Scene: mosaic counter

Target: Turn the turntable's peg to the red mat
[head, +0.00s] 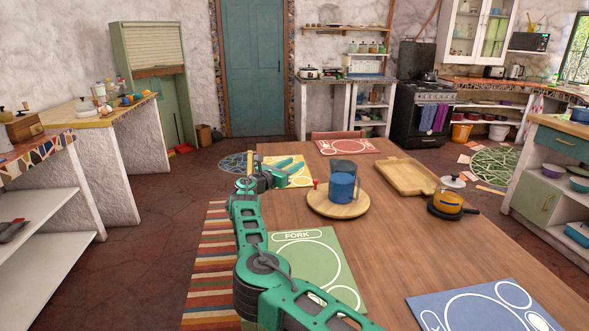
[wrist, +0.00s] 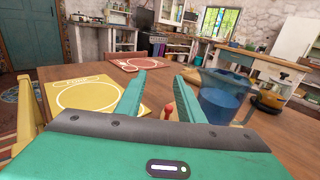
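The round wooden turntable (head: 325,208) lies on the table with a clear jug of blue liquid (head: 343,187) standing on it. Its red peg (head: 316,184) stands at the left side of the rim. The peg (wrist: 169,109) also shows in the wrist view, just beyond my gripper's body and below the right finger. The red mat (head: 334,147) lies at the far end of the table; it also shows in the wrist view (wrist: 139,64). My gripper (head: 297,166) is open and empty, over the yellow mat (head: 298,180), left of the turntable and apart from the peg.
A wooden tray (head: 403,177) and a lidded orange jar on a dark pan (head: 447,205) stand right of the turntable. A green mat (head: 318,262) lies in front and a blue mat (head: 485,309) at the near right. Bare table lies between the turntable and the red mat.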

